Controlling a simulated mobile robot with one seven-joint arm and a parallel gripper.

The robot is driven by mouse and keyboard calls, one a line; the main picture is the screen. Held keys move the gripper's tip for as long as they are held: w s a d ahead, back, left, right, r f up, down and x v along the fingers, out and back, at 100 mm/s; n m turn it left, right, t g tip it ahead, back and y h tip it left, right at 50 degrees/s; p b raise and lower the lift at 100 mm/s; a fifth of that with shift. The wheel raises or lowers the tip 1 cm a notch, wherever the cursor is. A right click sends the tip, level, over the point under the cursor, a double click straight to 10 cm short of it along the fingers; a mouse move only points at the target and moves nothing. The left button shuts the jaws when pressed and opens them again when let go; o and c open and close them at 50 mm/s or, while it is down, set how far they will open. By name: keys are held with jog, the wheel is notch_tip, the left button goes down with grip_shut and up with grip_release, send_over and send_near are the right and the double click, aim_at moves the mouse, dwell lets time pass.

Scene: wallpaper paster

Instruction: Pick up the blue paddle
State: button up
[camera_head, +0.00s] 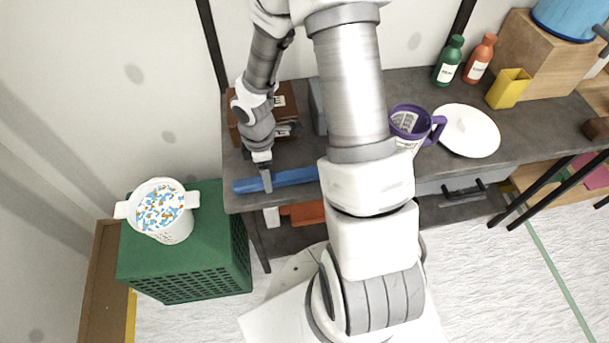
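The blue paddle (295,177) is a long, narrow blue bar lying near the front edge of the dark table (235,203). Its right end is hidden behind my arm. My gripper (267,188) points down at the paddle's left part. The visible finger overlaps the blue bar in the picture. The other finger does not show clearly, so I cannot tell whether the fingers are closed on the paddle or only around it.
A brown box (286,101) stands behind my gripper. A purple mug (407,122) and white plate (468,131) are to the right, with a yellow cup (508,89) and bottles beyond. A green crate (190,275) bearing a white pot (172,232) stands left of the table.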

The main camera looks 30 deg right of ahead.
jog(key=shift+f, duration=0.75)
grip_shut()
notch_tip(320, 180, up, 10)
jog(key=p, duration=0.2)
jog(key=shift+p, duration=0.3)
jog(key=c, duration=0.7)
grip_release()
grip_shut()
